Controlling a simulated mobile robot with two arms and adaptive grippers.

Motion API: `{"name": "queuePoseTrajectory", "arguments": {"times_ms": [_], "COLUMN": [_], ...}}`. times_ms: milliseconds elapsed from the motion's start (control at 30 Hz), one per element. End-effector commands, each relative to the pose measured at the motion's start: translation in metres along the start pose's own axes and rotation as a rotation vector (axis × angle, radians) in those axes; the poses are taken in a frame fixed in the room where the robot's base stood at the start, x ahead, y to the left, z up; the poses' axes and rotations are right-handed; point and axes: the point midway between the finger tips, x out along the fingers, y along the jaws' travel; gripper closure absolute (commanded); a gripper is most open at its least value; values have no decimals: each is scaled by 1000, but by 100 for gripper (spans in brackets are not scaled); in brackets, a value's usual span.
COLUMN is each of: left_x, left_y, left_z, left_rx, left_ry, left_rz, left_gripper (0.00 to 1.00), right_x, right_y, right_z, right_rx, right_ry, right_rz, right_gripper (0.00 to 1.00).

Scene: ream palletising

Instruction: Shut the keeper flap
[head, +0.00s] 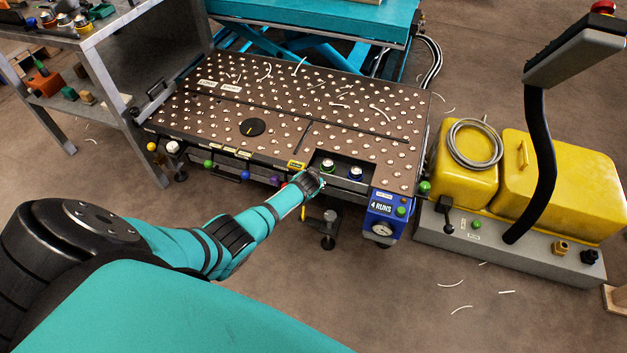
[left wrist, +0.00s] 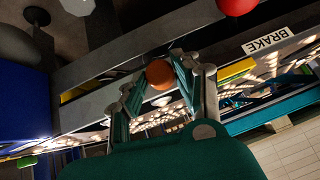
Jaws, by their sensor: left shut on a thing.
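My left gripper (head: 313,181) is at the front edge of the ball table (head: 250,122), beside an open recess in its right part. In the left wrist view, my left gripper (left wrist: 163,85) has its fingers around a small orange knob (left wrist: 159,74), shut on it. In the head view the gripper hides this knob. A grey bar (left wrist: 120,66) runs behind the knob in the wrist view. I cannot tell for sure which part is the keeper flap, or how far it is turned. My right gripper is in neither view.
Green (head: 208,164), blue (head: 245,175) and purple (head: 275,181) knobs line the table's front edge. A blue gauge box (head: 382,216) hangs right of the gripper. A BRAKE label (left wrist: 279,40) and a red knob (left wrist: 237,4) show in the wrist view. Yellow-tanked equipment (head: 560,185) stands at right.

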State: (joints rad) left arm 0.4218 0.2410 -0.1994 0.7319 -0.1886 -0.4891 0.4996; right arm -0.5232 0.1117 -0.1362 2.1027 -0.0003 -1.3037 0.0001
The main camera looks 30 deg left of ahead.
Motion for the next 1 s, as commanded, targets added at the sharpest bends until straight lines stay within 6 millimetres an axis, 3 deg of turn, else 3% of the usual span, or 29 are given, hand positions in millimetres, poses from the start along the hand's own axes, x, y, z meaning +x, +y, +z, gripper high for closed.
{"name": "queuePoseTrajectory", "arguments": {"times_ms": [33, 200, 633, 1000], "left_x": [0, 0, -6, -49], "left_y": [0, 0, 0, 0], "left_z": [-4, -3, -1, -1], "left_rx": [-1, -1, -1, 0], "left_ry": [7, 5, 3, 5], "left_rz": [1, 0, 0, 2], "left_gripper": [67, 47, 47, 47], "right_x": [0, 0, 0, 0], "right_y": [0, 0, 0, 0], "right_z": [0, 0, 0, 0], "right_rx": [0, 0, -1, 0], "right_ry": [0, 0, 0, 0], "right_rz": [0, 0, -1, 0], "right_gripper": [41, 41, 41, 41]}}
